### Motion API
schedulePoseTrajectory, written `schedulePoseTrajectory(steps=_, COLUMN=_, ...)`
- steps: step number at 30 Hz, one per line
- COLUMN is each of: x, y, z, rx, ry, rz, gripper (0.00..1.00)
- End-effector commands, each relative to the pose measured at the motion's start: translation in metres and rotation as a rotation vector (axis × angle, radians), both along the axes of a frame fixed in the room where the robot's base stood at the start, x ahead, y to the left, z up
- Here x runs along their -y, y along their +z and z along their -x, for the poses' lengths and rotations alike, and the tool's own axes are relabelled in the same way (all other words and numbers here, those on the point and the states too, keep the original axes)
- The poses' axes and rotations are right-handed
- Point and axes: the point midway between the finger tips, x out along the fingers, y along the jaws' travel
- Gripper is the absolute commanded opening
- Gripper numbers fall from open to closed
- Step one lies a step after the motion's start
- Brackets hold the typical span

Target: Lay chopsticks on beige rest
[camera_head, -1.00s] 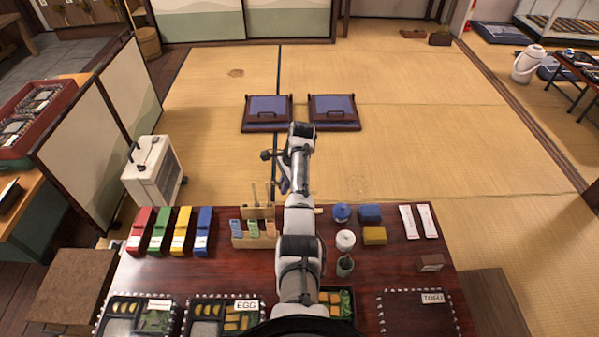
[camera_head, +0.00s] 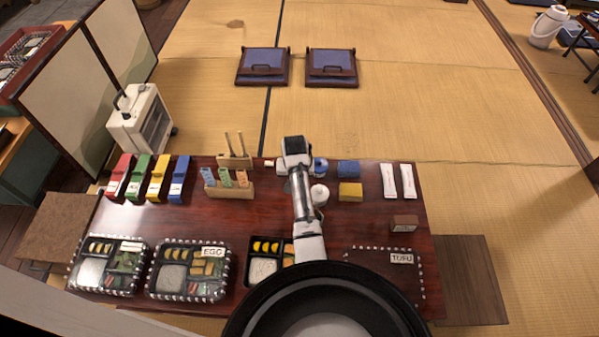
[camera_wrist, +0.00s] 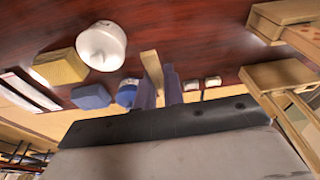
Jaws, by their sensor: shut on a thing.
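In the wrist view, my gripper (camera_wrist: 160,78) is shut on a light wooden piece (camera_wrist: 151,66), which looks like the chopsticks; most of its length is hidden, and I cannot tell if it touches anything. Two small pale blocks, likely the chopstick rests (camera_wrist: 203,83), lie just right of the fingers. In the head view, one small beige block (camera_head: 268,163) shows at the far table edge, left of my arm. My arm hides the gripper there. Two thin sticks (camera_head: 235,143) stand upright in a wooden holder (camera_head: 234,161) farther left.
A white lidded pot (camera_head: 319,194), a blue jar (camera_head: 320,166) and blue (camera_head: 348,168) and yellow (camera_head: 350,191) blocks stand right of my arm. A wooden card holder (camera_head: 231,190) is left. Bento boxes (camera_head: 190,269) line the near side. White paper sleeves (camera_head: 398,181) lie right.

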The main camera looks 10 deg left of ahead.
Motion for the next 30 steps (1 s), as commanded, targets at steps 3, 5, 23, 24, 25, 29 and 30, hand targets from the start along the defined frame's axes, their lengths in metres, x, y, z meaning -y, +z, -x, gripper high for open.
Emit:
schedulePoseTrajectory(steps=3, x=0.000, y=-0.004, z=0.000, rx=0.001, ry=0.002, rz=-0.001, gripper=0.00)
schedulePoseTrajectory(steps=5, x=0.000, y=-0.007, z=0.000, rx=0.000, ry=0.001, rz=0.000, gripper=0.00)
schedulePoseTrajectory(steps=23, x=0.001, y=-0.048, z=0.000, rx=-0.001, ry=-0.002, rz=0.000, gripper=0.00)
schedulePoseTrajectory(steps=24, x=0.001, y=-0.051, z=0.000, rx=-0.001, ry=-0.002, rz=0.000, gripper=0.00)
schedulePoseTrajectory(steps=25, x=0.001, y=-0.053, z=0.000, rx=-0.001, ry=-0.002, rz=0.000, gripper=0.00)
schedulePoseTrajectory(steps=29, x=0.000, y=-0.061, z=0.000, rx=-0.001, ry=-0.002, rz=0.000, gripper=0.00)
schedulePoseTrajectory(steps=30, x=0.000, y=-0.063, z=0.000, rx=-0.001, ry=-0.002, rz=0.000, gripper=0.00)
